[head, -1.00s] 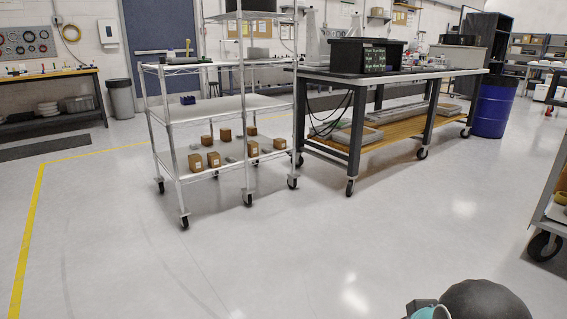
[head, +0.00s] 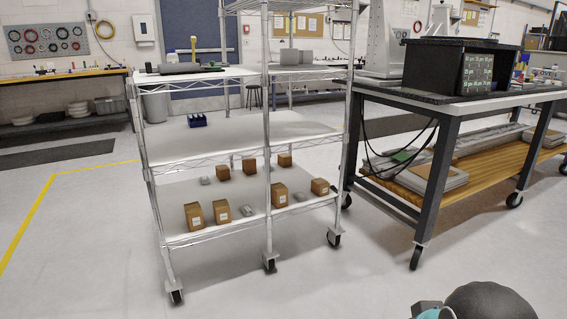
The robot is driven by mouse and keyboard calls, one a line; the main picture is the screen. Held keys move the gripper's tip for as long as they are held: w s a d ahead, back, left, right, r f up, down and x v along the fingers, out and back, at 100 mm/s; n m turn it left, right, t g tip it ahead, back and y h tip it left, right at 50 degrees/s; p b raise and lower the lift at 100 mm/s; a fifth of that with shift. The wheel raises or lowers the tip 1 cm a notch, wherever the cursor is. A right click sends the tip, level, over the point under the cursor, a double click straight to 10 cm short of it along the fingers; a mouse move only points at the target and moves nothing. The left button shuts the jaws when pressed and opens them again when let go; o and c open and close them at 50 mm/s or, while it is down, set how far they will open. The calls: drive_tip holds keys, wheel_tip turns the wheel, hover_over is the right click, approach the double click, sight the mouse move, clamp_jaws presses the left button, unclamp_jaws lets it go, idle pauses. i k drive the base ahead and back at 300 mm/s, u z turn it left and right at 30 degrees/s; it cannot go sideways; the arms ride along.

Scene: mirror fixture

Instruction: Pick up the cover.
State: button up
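I cannot tell for certain which thing is the cover. A dark grey flat item (head: 190,68) lies on the upper shelf of the wire rack, at its left, with an upright yellow-topped item behind it. Grey blocks (head: 297,56) sit on the same shelf, to the right. A black open-sided box (head: 432,66) with a green-marked panel stands on the dark table top to the right. Part of my own arm shows at the bottom right edge, but my gripper is out of view, well apart from all of these.
The floor (head: 80,270) in front is clear. A workbench (head: 65,78) stands at back left.

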sight(211, 63)
drive_tip(key=u, duration=0.35)
drive_tip(key=i, duration=2)
drive_tip(key=u, duration=0.55)
drive_tip(key=i, duration=0.8)
drive_tip(key=u, duration=0.15)
